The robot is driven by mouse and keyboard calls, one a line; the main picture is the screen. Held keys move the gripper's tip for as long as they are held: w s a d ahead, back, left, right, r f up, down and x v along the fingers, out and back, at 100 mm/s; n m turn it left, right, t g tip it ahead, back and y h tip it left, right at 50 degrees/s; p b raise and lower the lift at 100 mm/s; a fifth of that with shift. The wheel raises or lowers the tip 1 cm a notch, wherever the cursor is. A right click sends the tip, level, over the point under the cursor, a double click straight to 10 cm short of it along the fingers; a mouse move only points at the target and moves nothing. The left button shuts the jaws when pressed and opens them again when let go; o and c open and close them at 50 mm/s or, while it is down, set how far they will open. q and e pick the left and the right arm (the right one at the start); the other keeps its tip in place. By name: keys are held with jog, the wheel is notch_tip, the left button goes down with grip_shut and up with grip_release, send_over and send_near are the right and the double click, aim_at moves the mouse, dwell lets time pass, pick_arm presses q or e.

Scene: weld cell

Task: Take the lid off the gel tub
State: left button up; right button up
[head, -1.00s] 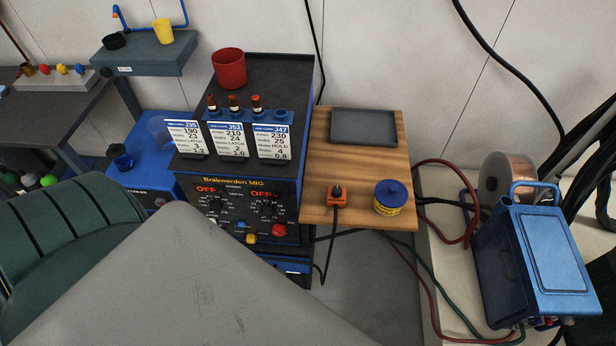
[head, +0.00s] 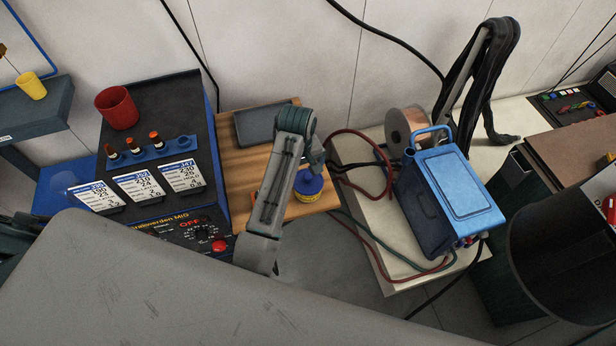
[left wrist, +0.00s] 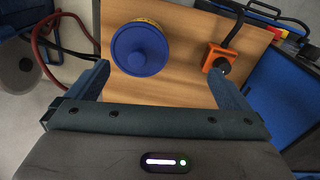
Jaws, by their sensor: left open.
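The gel tub (head: 306,197) is yellow and stands on a small wooden side table (head: 238,172). Its round blue lid (head: 309,183) is on it. In the left wrist view the lid (left wrist: 140,49) shows from above with a raised knob, and a strip of the yellow tub shows behind it. My left gripper (left wrist: 158,85) is open, its two blue fingers wide apart, with the tub just beyond them, left of centre. In the head view my left arm stands over the table and its fingers are mostly hidden near the tub. My right gripper is not in view.
An orange clamp block (left wrist: 219,58) with a black cable sits on the same table, near the right finger. A grey tray (head: 258,123) lies at the table's back. The blue welder (head: 448,195) and cables stand to the right, the MIG unit (head: 170,100) to the left.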

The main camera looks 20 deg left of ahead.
aim_at(309, 177)
pick_arm(q)
jog(key=shift+w+d+r+n, duration=0.4)
jog(key=shift+w+d+r, duration=0.65)
jog(key=shift+w, duration=0.15)
notch_tip(309, 177, down, 5)
jog(key=shift+a+r+p, duration=0.1)
jog(key=shift+p, duration=0.8)
jog(key=shift+w+f+p, duration=0.15)
jog(key=shift+f+p, duration=0.15)
jog(key=f+p, duration=0.1)
jog(key=f, duration=0.3)
jog(key=shift+w+a+p, duration=0.1)
jog(key=shift+w+p, duration=0.1)
jog(key=shift+p, duration=0.2)
jog(key=shift+f, duration=0.35)
jog(key=shift+c, duration=0.2)
jog(key=c, duration=0.8)
